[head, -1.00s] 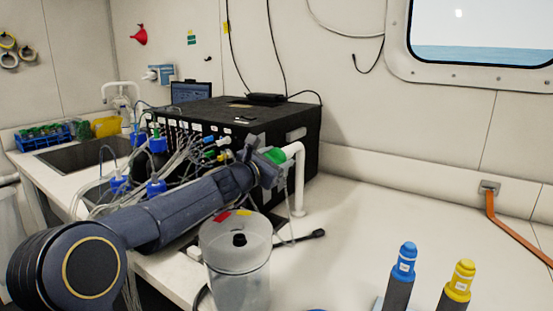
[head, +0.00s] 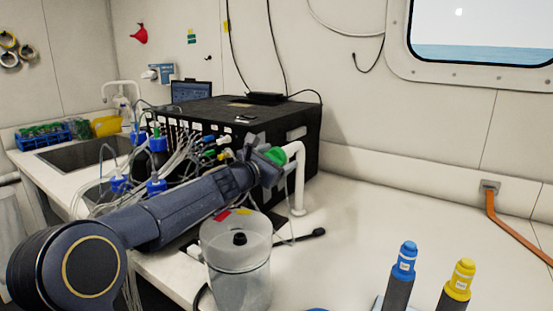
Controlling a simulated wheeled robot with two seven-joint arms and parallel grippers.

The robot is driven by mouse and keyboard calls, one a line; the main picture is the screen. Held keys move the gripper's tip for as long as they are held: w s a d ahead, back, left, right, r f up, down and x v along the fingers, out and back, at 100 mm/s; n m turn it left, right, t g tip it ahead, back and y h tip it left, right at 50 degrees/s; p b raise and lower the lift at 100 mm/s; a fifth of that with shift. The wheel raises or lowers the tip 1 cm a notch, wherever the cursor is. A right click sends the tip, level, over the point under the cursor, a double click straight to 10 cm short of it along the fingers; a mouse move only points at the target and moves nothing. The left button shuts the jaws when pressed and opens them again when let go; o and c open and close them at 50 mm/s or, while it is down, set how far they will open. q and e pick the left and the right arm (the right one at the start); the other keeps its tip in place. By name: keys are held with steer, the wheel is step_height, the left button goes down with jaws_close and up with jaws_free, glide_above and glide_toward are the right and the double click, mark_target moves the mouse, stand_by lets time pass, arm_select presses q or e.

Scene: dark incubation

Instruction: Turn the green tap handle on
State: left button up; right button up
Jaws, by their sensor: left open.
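The green tap handle (head: 276,156) sits at the top of a white pipe tap (head: 299,178) on the bench, in front of the black box. My left arm comes in from the left, and my left gripper (head: 265,155) is at the handle, with its fingers beside or around it. The gripper is open. Its fingers are small in the view and partly overlap the handle, so I cannot tell whether they touch it. My right gripper is not in view.
A clear lidded container (head: 238,262) stands below my left forearm. A black box (head: 225,113) with many tubes and blue-capped bottles is behind the arm. A blue-capped tube (head: 404,265) and a yellow-capped tube (head: 460,280) stand at front right. The bench right of the tap is clear.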

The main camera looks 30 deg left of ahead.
arm_select(q)
steer(key=s, duration=0.7)
steer(key=shift+s+a+b, duration=0.3)
steer(key=shift+s+b, duration=0.1)
steer(key=shift+b, duration=0.05)
